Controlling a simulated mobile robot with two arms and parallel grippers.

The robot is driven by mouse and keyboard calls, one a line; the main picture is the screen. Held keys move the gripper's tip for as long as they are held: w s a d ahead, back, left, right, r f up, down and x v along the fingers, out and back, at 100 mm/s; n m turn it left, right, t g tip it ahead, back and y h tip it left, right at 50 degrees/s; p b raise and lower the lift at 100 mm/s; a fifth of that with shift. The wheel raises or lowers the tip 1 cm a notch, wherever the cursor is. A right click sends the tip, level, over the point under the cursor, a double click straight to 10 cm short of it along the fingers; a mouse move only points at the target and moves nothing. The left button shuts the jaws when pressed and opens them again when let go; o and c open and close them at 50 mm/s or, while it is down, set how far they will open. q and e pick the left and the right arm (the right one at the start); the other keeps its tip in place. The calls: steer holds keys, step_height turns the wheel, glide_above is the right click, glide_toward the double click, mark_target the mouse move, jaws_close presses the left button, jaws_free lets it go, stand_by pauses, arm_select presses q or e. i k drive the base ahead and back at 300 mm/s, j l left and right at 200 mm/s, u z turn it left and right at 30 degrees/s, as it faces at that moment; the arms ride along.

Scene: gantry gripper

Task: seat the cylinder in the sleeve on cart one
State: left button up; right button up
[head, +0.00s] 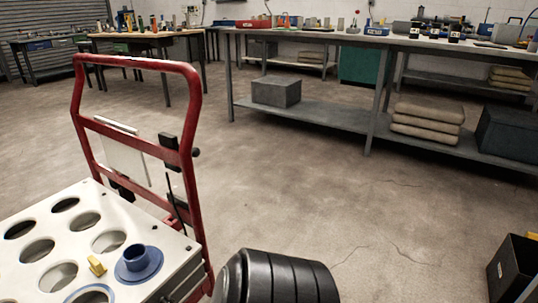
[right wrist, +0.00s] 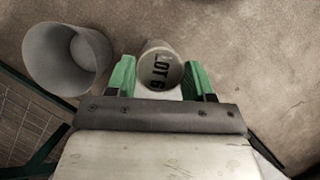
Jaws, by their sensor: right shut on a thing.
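My right gripper (right wrist: 161,75) has green fingers and is shut on a pale cylinder (right wrist: 158,52). I cannot read which number the cart bears. Neither gripper shows in the head view, and the right wrist view does not show the sleeve.
A yellow piece (head: 96,265) and a blue ring (head: 90,294) are on the cart plate beside the sleeve. A grey open container (right wrist: 68,58) lies left of the held cylinder in the wrist view. A long workbench (head: 345,39) stands behind; a black bin (head: 515,268) is at right.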

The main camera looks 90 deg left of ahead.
mark_target(139, 262)
steer(key=j+u, duration=0.1)
steer(key=u, duration=3.7)
steer(key=i+j+u, duration=0.15)
steer(key=u, duration=0.3)
steer(key=i+j+u, duration=0.1)
steer(key=u, duration=0.3)
steer(key=i, duration=0.1)
